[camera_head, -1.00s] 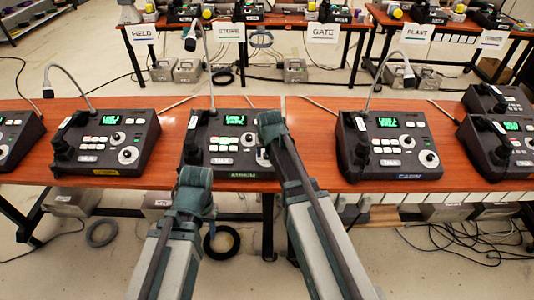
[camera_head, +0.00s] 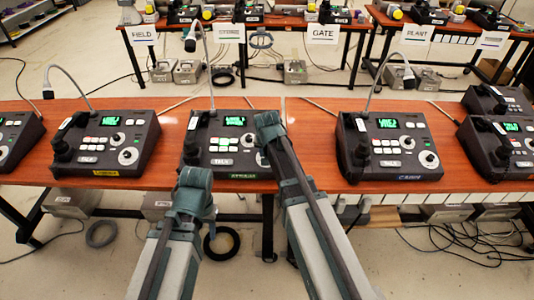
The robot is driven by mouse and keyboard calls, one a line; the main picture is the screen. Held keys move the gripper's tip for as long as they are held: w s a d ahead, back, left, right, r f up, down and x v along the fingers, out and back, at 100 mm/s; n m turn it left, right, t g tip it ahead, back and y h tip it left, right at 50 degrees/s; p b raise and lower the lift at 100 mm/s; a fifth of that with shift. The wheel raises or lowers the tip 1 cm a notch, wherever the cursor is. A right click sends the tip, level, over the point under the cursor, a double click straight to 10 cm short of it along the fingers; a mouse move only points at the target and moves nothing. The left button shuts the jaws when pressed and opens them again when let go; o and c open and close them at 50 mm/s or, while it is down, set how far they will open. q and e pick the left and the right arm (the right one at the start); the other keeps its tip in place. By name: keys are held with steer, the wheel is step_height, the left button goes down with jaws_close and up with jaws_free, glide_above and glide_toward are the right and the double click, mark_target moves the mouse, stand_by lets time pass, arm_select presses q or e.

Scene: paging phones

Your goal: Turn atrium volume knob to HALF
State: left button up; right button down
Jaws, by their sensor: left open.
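The atrium phone (camera_head: 222,160) is a dark desk console on the orange table, with a lit green screen (camera_head: 235,121), white keys and a green label at its front. The console's lower right part, where neighbouring consoles have a larger knob, is largely hidden by my right arm. That arm's end is at the console's right side, and its gripper is hidden or too unclear to read. My left gripper (camera_head: 209,213) is low in front of the table's front edge, open, apart from the console.
Similar consoles stand to the left (camera_head: 107,150) and right (camera_head: 388,153), with more at the far right. A gooseneck microphone (camera_head: 208,62) rises behind the atrium phone. Bare table (camera_head: 310,150) lies between it and the right console. Another row of tables stands behind.

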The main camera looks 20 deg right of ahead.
steer(key=m, duration=0.4)
steer(key=shift+m+h, duration=0.3)
steer(key=shift+m, duration=0.1)
stand_by(0.5)
steer(key=c, duration=0.6)
jaws_free()
steer(key=shift+r, duration=0.1)
steer(key=p+v, duration=1.2)
steer(key=v, duration=0.1)
steer(key=shift+r+p, duration=0.35)
steer(key=shift+p, duration=0.05)
steer(key=shift+a, duration=0.1)
